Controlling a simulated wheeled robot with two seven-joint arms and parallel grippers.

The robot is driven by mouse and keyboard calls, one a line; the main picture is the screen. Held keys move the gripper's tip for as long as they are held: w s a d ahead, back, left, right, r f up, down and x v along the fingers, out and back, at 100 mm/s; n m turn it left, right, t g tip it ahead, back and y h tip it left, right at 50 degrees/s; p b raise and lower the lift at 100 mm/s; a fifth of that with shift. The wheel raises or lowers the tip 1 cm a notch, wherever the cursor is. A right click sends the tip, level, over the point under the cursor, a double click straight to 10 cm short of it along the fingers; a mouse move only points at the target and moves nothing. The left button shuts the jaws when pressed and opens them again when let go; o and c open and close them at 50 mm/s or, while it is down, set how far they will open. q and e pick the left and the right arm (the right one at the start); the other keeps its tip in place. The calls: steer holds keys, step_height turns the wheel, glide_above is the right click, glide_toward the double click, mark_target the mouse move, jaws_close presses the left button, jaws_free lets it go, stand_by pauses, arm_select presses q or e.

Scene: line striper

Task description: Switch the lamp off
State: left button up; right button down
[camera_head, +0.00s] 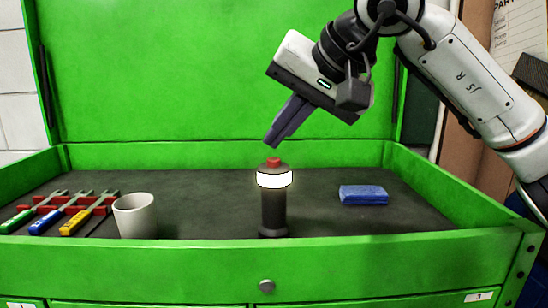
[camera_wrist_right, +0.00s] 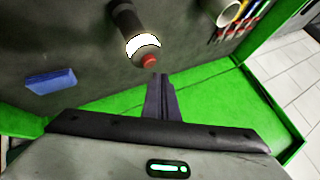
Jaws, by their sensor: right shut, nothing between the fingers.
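The lamp (camera_head: 273,206) stands upright on the dark top of the green chest, near its front middle. It has a dark body, a white band (camera_head: 274,179) that glows brightly, and a red button (camera_head: 273,161) on top. It also shows in the right wrist view (camera_wrist_right: 125,20), with its red button (camera_wrist_right: 150,61) near the fingertips. My right gripper (camera_head: 270,142) is shut and empty, its fingers pointing down and left just above the button, with a small gap in the head view. It also shows in the right wrist view (camera_wrist_right: 160,78). My left gripper is out of view.
A white cup (camera_head: 135,216) and a red rack (camera_head: 76,207) of several coloured-handled tools stand at the left. A blue block (camera_head: 363,195) lies right of the lamp. A green rim (camera_head: 200,252) runs along the front; a tall green panel (camera_head: 200,70) stands behind.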

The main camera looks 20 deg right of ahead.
mark_target(278, 168)
steer(key=shift+f, duration=0.15)
steer(key=shift+f, duration=0.3)
steer(key=shift+f+b, duration=0.45)
steer(key=shift+f, duration=0.05)
stand_by(0.5)
steer(key=shift+r+p, duration=0.9)
steer(key=shift+r, duration=0.05)
step_height(278, 168, up, 6)
steer(key=p, duration=0.5)
steer(key=shift+p, duration=0.4)
